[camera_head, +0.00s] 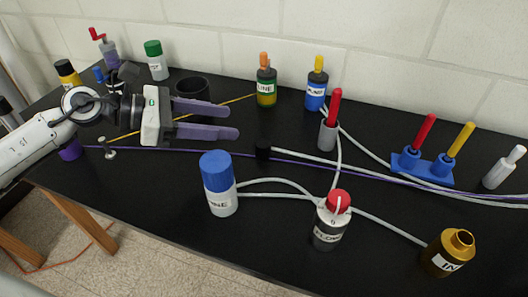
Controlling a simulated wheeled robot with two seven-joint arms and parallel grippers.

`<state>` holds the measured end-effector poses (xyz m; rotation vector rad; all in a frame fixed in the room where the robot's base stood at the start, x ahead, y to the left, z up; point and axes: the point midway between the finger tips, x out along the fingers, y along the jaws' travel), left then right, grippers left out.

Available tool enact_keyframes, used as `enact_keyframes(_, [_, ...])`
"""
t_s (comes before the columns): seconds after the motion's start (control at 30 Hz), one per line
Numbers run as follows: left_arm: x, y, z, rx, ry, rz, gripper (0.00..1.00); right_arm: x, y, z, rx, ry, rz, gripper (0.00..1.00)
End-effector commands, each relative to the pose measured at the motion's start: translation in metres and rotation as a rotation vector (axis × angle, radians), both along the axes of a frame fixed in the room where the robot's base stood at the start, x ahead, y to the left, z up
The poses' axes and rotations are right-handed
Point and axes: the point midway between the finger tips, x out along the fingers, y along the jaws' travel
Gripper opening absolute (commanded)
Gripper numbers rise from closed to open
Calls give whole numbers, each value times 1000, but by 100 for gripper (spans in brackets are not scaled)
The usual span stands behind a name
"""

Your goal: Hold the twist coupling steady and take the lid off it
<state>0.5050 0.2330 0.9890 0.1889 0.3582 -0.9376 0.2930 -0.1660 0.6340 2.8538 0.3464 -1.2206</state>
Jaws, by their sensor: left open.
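A white cylinder with a wide blue lid (218,183) stands upright in the front middle of the black table; its label is partly readable, ending in "NE". The lid sits on top of it. It looks like the twist coupling, though I cannot be sure which thing carries that name. My left gripper (233,122) reaches in from the left, with its two purple-grey fingers apart and nothing between them. It is above and behind the blue-lidded cylinder in the picture, apart from it. My right gripper is not in view.
A red-topped dark cylinder (330,222) with pale cables stands to the right, and a brass-coloured fitting (447,252) at the front right. A blue stand (422,168) holds red and yellow handles. A green-lidded white bottle (156,62) stands at the back left. Cables cross the table.

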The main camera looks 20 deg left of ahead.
Motion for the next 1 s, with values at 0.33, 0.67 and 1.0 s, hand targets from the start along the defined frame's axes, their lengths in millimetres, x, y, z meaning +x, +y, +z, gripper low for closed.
enact_keyframes(0.33, [0,0,-59,0,0,1,50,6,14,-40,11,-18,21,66])
enact_keyframes(0.67, [20,-27,-74,-7,-1,0,50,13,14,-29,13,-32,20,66])
enact_keyframes(1.0, [39,-53,-87,-4,-1,-1,50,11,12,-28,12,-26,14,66])
